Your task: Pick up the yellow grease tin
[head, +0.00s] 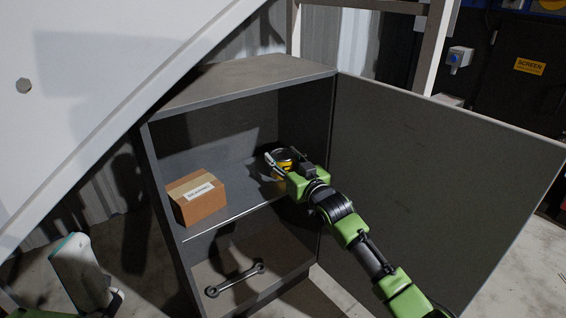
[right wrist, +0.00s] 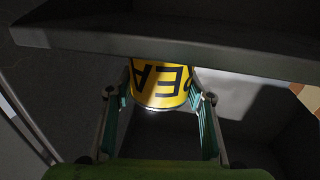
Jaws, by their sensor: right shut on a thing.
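The yellow grease tin (head: 284,158) is on the upper shelf of the open grey cabinet, toward its right side. My right gripper (head: 281,165) reaches into the cabinet and is shut on it. In the right wrist view the tin (right wrist: 160,84) shows yellow with black letters, between the two fingers of my right gripper (right wrist: 160,108). The cabinet's edge hides one end of the tin there. I cannot tell whether the tin still touches the shelf. My left gripper is not in view.
A cardboard box (head: 198,200) with a label stands on the same shelf, to the left. A wrench (head: 235,279) lies in the lower compartment. The open cabinet door (head: 430,190) stands to the right of my right arm. A white slanted panel (head: 90,80) fills the upper left.

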